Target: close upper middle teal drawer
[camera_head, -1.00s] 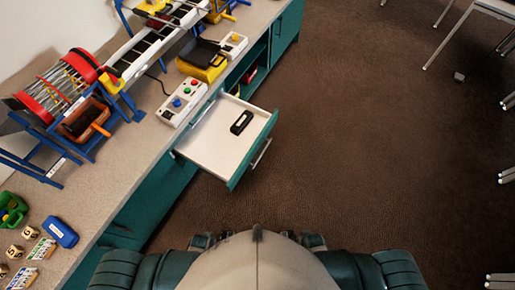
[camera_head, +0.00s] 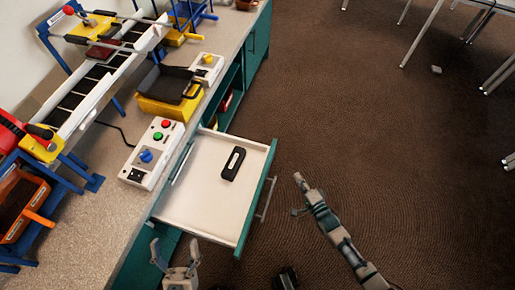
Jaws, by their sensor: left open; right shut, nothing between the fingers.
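The teal drawer (camera_head: 254,205) is pulled out from the teal cabinet under the counter, its pale inside showing. A metal bar handle (camera_head: 266,199) is on its front. A black object with a white label (camera_head: 233,163) lies in the drawer. My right gripper (camera_head: 298,178) is shut and empty, over the floor to the right of the drawer front, apart from the handle in the picture. My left gripper (camera_head: 175,248) is open and empty at the bottom, by the near side of the drawer. Whether it touches the drawer or cabinet I cannot tell.
The counter (camera_head: 95,225) holds a control box with coloured buttons (camera_head: 152,155), a yellow bin (camera_head: 170,92), a conveyor (camera_head: 95,85) and an orange bin (camera_head: 18,208). An open shelf lies beyond the drawer.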

